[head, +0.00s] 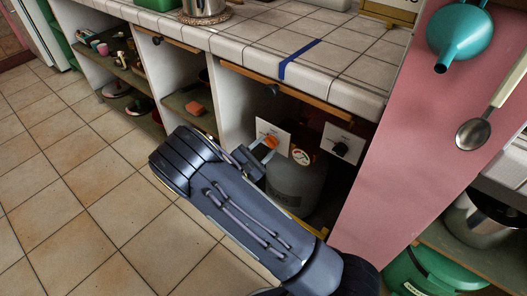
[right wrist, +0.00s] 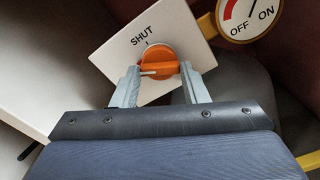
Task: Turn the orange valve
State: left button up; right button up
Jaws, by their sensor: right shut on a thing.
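The orange valve (right wrist: 160,62) is a round knob with a raised grip bar and a pale pointer line, on a white plate (right wrist: 118,47) marked SHUT. My right gripper (right wrist: 160,76) has its two grey fingers on either side of the grip bar and is shut on it. In the right wrist view the pointer line lies toward the left finger, not at the SHUT mark. In the head view the orange valve (head: 269,141) is partly hidden by my right gripper (head: 262,148), in the open cupboard bay under the counter. My left gripper is not in view.
A second white plate with a black knob (head: 340,149) is to the right. A grey gas bottle (head: 297,185) stands below the valve. A round ON/OFF dial (right wrist: 248,18) is beside the plate. The tiled counter (head: 345,65) overhangs the bay; a pink panel (head: 425,120) bounds it right.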

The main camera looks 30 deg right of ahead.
jog(key=shift+a+f+m+b, duration=0.1)
jog(key=shift+m+b, duration=3.95)
jog(key=shift+m, duration=1.95)
jog(key=o, duration=1)
